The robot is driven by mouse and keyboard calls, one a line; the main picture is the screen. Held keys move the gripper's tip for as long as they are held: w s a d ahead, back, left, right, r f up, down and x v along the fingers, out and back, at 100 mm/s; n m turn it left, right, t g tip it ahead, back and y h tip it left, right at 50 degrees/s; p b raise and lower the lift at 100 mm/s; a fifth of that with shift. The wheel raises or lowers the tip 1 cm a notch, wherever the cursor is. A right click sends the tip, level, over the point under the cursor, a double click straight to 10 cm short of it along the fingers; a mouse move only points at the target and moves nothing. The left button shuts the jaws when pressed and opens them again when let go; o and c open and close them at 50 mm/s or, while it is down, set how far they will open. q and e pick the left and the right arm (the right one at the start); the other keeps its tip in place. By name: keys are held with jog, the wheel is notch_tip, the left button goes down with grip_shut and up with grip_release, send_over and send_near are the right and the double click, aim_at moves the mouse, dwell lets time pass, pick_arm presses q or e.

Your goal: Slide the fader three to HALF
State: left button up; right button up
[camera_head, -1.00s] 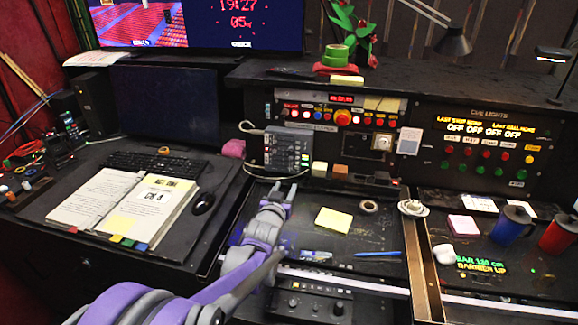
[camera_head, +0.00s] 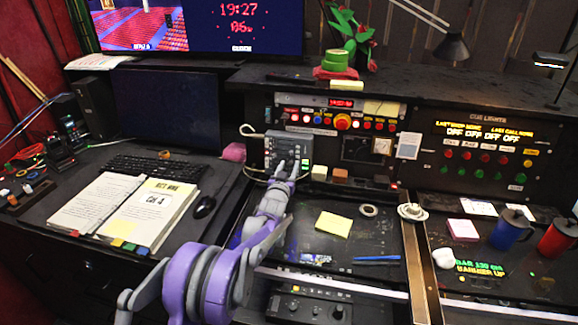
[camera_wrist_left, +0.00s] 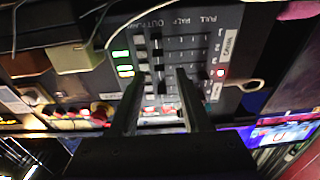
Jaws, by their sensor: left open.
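The fader box (camera_head: 290,146) is a dark grey unit below the console's button row. It also shows in the left wrist view (camera_wrist_left: 205,42), turned, with OUT, HALF and FULL lettering and several parallel slots. Pale fader caps lie toward its OUT side. I cannot tell which one is fader three. My left gripper (camera_head: 287,168) is open in front of the box's lower part. In the left wrist view its two fingers (camera_wrist_left: 158,82) are spread over the fader rows, with nothing visibly held between them. Contact with a cap cannot be told. My right gripper is not in view.
Lit green buttons (camera_wrist_left: 124,64) sit beside the faders. A pale block (camera_head: 319,172) and an orange block (camera_head: 340,173) stand right of the gripper. A cable loops at the box's left. A yellow note (camera_head: 334,224) lies on the desk below.

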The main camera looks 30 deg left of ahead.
pick_arm(q)
jog(key=shift+w, duration=0.3)
grip_shut()
dwell(1.3)
